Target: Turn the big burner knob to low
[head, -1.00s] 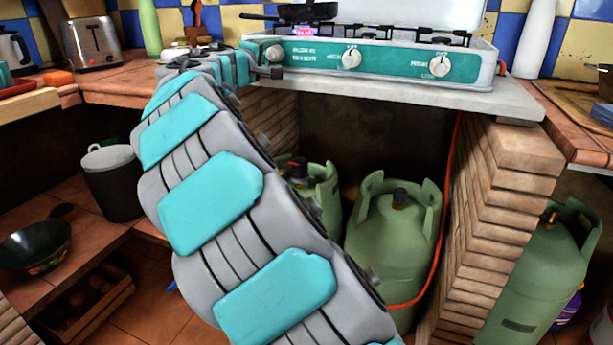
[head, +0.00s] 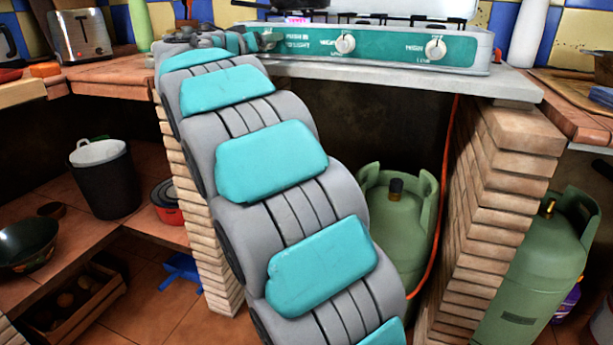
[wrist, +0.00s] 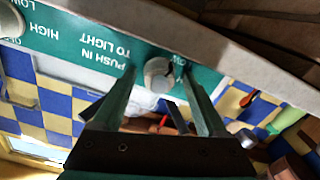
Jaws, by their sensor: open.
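The stove's green front panel (head: 390,51) carries a middle knob (head: 345,44) and a right knob (head: 436,49). At its left end a knob sits largely hidden behind my gripper (head: 254,42). The wrist view, turned upside down, shows this pale round knob (wrist: 158,73) beside the "PUSH IN TO LIGHT" lettering. My gripper (wrist: 154,75) is open, its two fingers reaching toward the panel on either side of the knob. Whether they touch it cannot be told. Another knob (wrist: 12,22) shows at the upper left there.
A stone slab (head: 400,83) carries the stove, with brick pillars below. A toaster (head: 83,36) is on the left counter. A pinkish glow (head: 297,19) shows at the left burner.

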